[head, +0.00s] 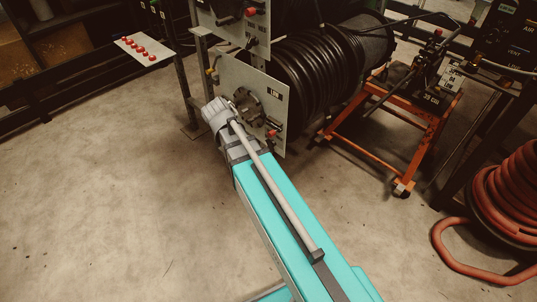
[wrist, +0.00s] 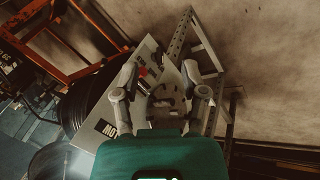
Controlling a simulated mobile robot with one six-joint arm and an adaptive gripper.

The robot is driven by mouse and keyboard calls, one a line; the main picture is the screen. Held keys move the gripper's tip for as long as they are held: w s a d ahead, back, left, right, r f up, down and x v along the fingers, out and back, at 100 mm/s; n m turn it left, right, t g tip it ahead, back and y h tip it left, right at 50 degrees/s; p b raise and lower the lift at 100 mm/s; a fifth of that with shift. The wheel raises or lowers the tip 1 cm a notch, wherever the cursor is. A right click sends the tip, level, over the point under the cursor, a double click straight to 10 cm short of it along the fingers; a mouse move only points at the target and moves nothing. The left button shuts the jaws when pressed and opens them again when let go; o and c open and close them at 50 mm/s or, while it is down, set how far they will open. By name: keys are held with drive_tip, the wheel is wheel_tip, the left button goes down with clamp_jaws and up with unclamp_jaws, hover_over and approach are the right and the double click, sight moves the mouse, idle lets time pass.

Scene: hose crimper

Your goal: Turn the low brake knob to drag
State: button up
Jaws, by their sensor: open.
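In the wrist view my gripper (wrist: 160,68) is open, one finger on each side of the knob (wrist: 165,98). No clear contact shows, and I cannot tell how deep the fingers reach. The knob's setting and any drag mark are not readable.
A red knob (head: 271,134) sits low on the plate, near the gripper. A black hose reel (head: 312,75) is behind it. An orange cart (head: 424,140) stands right, and a red hose coil (head: 510,195) farther right. The floor at left is clear.

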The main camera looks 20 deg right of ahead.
drive_tip(key=w+d+f+m+h+b, duration=0.35)
drive_tip(key=w+f+b, duration=0.45)
drive_tip(key=f+b, duration=0.5)
drive_tip(key=m+t+h+b, duration=0.25)
drive_tip(key=h+b, duration=0.35)
drive_tip(key=b, duration=1.2)
approach(268, 146)
drive_tip(key=a, duration=0.2)
drive_tip(key=a+g, duration=0.1)
drive_tip(key=shift+w+r, duration=0.35)
drive_tip(key=shift+d, duration=0.15)
drive_tip(key=b+x, duration=0.4)
drive_tip(key=x, duration=0.9)
drive_tip(key=shift+d+f, duration=0.1)
drive_tip(key=shift+d, duration=0.1)
clamp_jaws()
